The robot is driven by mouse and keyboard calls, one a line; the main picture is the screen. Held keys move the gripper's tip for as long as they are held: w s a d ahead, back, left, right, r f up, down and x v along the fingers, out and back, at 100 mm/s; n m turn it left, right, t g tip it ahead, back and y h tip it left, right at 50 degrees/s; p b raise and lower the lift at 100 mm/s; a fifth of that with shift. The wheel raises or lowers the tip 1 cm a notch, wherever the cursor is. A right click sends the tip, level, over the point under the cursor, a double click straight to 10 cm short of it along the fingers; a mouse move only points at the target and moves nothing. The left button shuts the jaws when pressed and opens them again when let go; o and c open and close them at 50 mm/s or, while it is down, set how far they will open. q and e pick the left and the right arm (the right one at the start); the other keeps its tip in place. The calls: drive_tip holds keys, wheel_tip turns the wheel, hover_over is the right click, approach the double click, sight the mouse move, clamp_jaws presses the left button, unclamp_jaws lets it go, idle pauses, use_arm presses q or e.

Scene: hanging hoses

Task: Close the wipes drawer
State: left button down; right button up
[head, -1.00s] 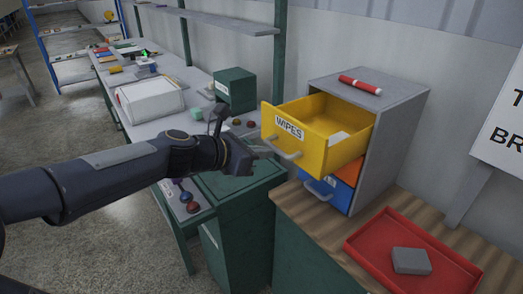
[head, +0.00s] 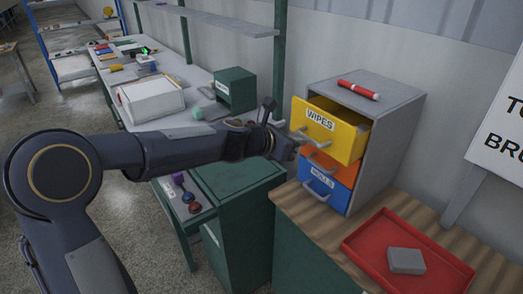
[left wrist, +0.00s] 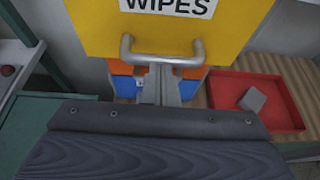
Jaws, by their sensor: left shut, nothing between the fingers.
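The yellow wipes drawer (head: 334,128) is the top drawer of a grey cabinet (head: 392,125) and stands partly pulled out, with its label and grey handle facing me. In the left wrist view its yellow front (left wrist: 230,25) fills the top, with the handle (left wrist: 162,55) below the label. My left gripper (head: 297,139) is shut and empty at the drawer's front, close to the handle; its fingers (left wrist: 160,85) show just under the handle. I cannot tell whether they touch it. My right gripper is not in view.
Below are an orange drawer (head: 335,167) and a blue drawer (head: 325,187). A red marker (head: 359,89) lies on the cabinet. A red tray (head: 365,252) holding a grey block (head: 406,260) sits on the wooden top at right. A cluttered workbench (head: 200,75) stands behind at left.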

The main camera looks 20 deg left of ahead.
sight(317, 133)
use_arm(q)
drive_tip(key=w+d+p, duration=0.1)
drive_tip(key=w, duration=0.1)
drive_tip(key=w+d+p, duration=0.1)
drive_tip(key=w+d, duration=0.1)
drive_tip(key=shift+w+d, duration=0.3)
drive_tip(key=shift+r, duration=0.1)
drive_tip(key=shift+w, duration=0.1)
